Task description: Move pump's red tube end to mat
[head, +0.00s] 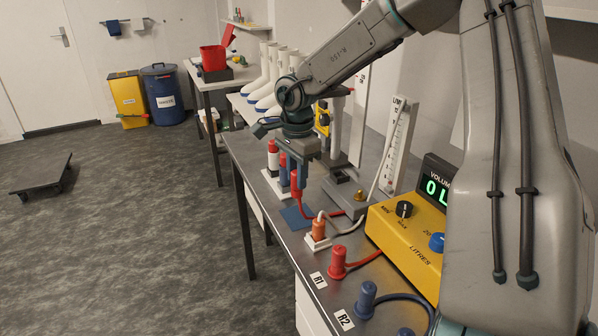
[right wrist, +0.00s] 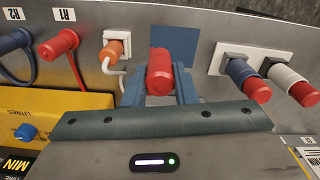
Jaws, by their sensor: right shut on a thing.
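My right gripper (head: 296,178) points down and is shut on a red tube end (head: 295,186), which stands roughly upright. A red tube runs from its lower part toward the grey device with a brass knob (head: 358,196). The blue mat (head: 293,219) lies flat on the bench just below the red end; I cannot tell whether they touch. In the right wrist view the red end (right wrist: 160,72) sits between the blue-grey fingers, with the mat (right wrist: 174,36) just beyond it. My left gripper is not in view.
A white plate (right wrist: 216,59) with red-tipped blue and white connectors stands beside the mat. On the other side are an orange plug (head: 319,229), a red connector (head: 338,264) by R1 and a blue one (head: 366,299) by R2. A yellow meter box (head: 385,225) stands right.

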